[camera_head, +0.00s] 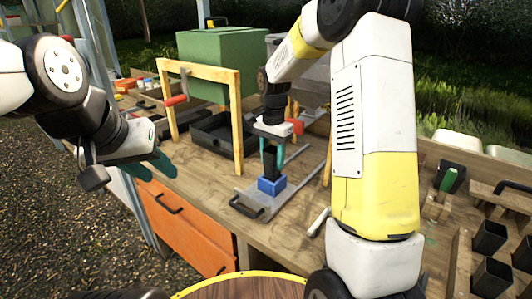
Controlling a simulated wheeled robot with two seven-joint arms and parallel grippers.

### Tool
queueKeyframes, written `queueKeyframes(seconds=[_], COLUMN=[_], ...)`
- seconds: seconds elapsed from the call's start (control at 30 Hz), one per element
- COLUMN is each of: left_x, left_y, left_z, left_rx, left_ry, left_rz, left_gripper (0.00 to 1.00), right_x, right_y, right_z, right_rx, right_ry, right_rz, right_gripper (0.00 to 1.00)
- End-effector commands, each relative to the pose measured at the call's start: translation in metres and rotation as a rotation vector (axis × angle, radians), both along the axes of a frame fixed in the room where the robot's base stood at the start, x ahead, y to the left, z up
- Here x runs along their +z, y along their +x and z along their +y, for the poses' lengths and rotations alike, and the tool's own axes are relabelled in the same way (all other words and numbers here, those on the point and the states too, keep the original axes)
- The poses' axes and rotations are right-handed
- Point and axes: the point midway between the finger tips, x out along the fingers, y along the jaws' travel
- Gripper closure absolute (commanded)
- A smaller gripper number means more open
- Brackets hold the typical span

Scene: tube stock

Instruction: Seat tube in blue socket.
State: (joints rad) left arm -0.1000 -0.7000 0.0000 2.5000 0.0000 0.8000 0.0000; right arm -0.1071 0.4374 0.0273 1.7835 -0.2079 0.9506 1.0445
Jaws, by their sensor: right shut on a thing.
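The blue socket (271,186) is a small block on a grey plate (262,203) on the wooden bench. A dark upright tube (269,164) stands right over it, its lower end at the socket's top. I cannot tell whether that end is inside the socket or just above it. My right gripper (272,152) points down, with its teal fingers shut on the tube from both sides. My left gripper (158,166) hangs at the left, beyond the bench's front edge and away from the socket. Its teal fingers overlap in this view, so their opening is unclear.
A wooden frame with a green box (222,62) and a black tray (212,132) stands behind the socket. Several dark square tubes (490,237) stand at the right. A light rod (318,222) lies on the bench. Orange drawers (185,230) are below the front edge.

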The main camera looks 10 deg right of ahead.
Motion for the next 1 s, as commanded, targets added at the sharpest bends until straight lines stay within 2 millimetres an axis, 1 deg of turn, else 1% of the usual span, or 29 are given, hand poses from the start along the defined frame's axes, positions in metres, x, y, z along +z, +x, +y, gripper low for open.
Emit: queueKeyframes(seconds=[0.17,0.73,1.0], left_x=[0.000,0.000,0.000], left_y=[0.000,0.000,0.000], left_z=[0.000,0.000,0.000], left_rx=[0.000,0.000,0.000], left_ry=[0.000,0.000,0.000], left_rz=[0.000,0.000,0.000], left_gripper=[0.64,0.64,0.64], right_x=[-0.001,-0.017,-0.017], right_y=[0.000,0.000,0.000], right_z=[0.000,0.000,0.000], right_rx=[0.000,0.000,0.000], right_ry=[0.000,0.000,-0.001], right_rz=[0.000,0.000,-0.001], right_gripper=[0.94,0.94,0.94])
